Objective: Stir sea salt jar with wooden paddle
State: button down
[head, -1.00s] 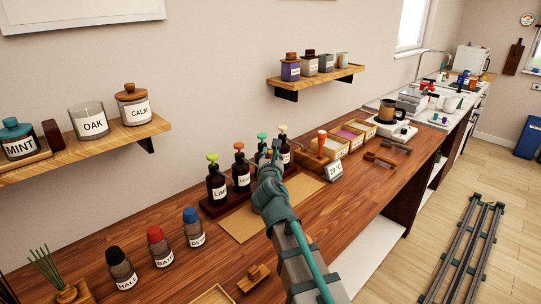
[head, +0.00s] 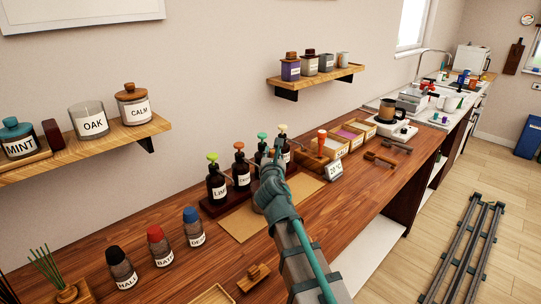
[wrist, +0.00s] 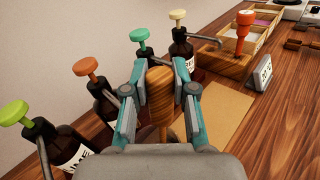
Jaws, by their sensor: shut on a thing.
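My gripper (wrist: 160,70) is shut on an upright wooden handle (wrist: 158,108) with a rounded top, seen in the wrist view. It looks like the wooden paddle; its lower end is hidden by my gripper body. I cannot make out a jar labelled sea salt in either view; a dark rounded edge partly shows behind the handle in the wrist view.
Pump bottles (head: 216,186) stand close on the left. A small display (head: 335,171), a red-topped item (wrist: 243,30) and wooden trays (head: 335,148) are to the right. Dark jars (head: 160,250) stand at front left. The brown mat (head: 245,225) is partly bare.

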jog(key=shift+w+a, duration=0.15)
jog(key=shift+a, duration=0.3)
jog(key=shift+s+d, duration=0.15)
jog(key=shift+s, duration=0.25)
jog(key=r+p, duration=0.3)
jog(key=d+r+p, duration=0.1)
jog(key=r+p, duration=0.2)
jog(key=p, duration=0.1)
jog(key=r+p, duration=0.4)
jog(key=shift+w+d, duration=0.2)
jog(key=shift+w, duration=0.05)
jog(key=shift+f, duration=0.1)
dwell(0.4)
